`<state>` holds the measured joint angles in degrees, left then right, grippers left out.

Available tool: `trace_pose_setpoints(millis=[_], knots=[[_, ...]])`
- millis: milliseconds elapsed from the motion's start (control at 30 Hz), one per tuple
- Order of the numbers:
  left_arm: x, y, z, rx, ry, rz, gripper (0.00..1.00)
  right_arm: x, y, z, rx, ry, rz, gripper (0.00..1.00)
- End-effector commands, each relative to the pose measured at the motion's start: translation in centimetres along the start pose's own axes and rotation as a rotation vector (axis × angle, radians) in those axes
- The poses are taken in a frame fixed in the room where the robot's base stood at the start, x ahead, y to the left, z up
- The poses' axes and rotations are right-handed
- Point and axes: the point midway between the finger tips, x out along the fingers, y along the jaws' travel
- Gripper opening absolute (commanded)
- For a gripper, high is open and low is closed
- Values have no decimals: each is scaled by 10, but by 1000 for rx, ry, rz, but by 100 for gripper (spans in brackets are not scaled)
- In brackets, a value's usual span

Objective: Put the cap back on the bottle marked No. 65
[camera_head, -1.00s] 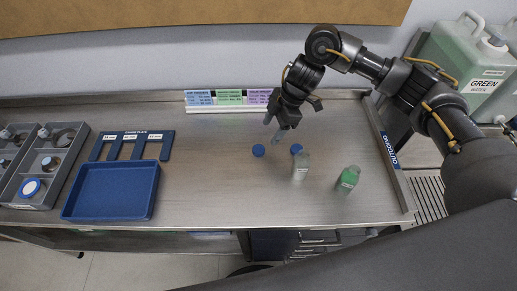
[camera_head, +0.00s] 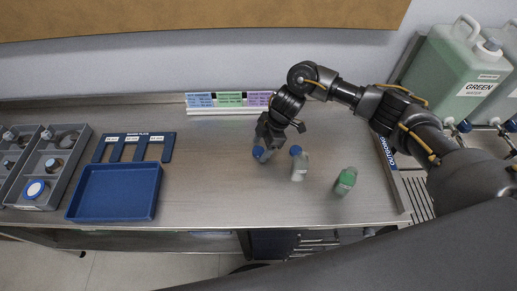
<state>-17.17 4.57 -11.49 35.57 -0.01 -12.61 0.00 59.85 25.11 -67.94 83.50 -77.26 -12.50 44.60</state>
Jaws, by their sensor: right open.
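A pale bottle (camera_head: 300,170) stands upright on the bench. A blue cap (camera_head: 296,150) shows at its top edge; I cannot tell whether it sits on the bottle or lies behind it. A bottle with green contents (camera_head: 345,182) stands to the right, nearer the front. Bottle numbers are too small to read. Another blue cap (camera_head: 257,152) is on the bench to the left, partly hidden by my right gripper (camera_head: 265,152). That gripper points down with open fingers at this cap. My left gripper is out of view.
A blue tray (camera_head: 116,216) and a blue slotted plate (camera_head: 170,147) lie on the left, beside grey racks (camera_head: 49,163). Coloured label cards (camera_head: 230,99) stand at the back. A green jug (camera_head: 455,75) stands at back right. The middle of the bench is clear.

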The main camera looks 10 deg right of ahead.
Motion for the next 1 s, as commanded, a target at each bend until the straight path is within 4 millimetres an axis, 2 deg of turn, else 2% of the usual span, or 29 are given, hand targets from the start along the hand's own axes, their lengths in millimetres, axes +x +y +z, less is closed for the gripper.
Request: trace_pose_setpoints(millis=[133,433,767,800,1000], knots=[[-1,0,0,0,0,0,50,6,0,0,0,0,2,62],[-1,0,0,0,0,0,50,6,0,0,0,1,2,61],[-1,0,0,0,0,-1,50,6,0,0,0,1,2,18],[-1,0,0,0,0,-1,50,6,0,0,0,1,2,15],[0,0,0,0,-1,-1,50,5,1,0,0,1,2,15]])
